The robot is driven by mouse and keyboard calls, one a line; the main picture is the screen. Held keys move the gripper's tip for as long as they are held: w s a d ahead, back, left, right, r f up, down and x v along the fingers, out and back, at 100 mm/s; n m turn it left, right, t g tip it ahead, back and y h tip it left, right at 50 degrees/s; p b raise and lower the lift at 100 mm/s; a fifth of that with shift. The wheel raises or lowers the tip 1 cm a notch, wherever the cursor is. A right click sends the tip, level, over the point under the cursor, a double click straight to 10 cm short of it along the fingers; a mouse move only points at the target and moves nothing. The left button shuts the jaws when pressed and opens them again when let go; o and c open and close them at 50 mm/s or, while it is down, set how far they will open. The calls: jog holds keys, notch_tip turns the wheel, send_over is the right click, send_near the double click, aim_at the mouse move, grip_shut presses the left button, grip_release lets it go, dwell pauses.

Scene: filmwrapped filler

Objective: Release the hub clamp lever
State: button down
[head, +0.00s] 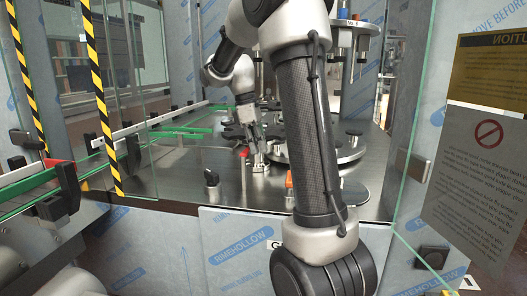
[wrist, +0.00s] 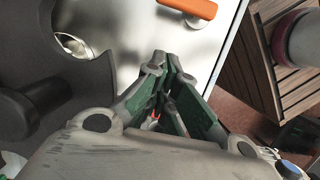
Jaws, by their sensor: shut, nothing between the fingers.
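My gripper (head: 256,142) points down over the machine deck in the head view. In the wrist view its green-sided fingers (wrist: 166,68) are together with nothing held. An orange lever handle (wrist: 190,8) lies on the bright metal deck beyond the fingertips, apart from them and cut off by the top edge. An orange part (head: 289,181) also shows in the head view, partly hidden by my arm. A small red-tipped post (head: 243,160) stands just left of my gripper. I cannot tell for certain which part is the hub clamp lever.
A dark star wheel with a black knob (wrist: 30,105) is close on the left in the wrist view. A round plate (head: 345,150) stands right of my arm. Green guide rails (head: 180,132) run at left. Glass panels and striped posts (head: 100,90) border the deck.

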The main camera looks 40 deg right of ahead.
jog(key=x, duration=0.7)
jog(key=shift+s+d+f, duration=0.1)
jog(key=shift+s+f, duration=0.05)
jog(key=shift+f, duration=0.05)
jog(key=shift+s+d+f, duration=0.2)
jog(key=shift+s+d, duration=0.6)
jog(key=shift+s, duration=0.1)
jog(key=shift+s+d, duration=0.55)
jog(key=shift+s, duration=0.05)
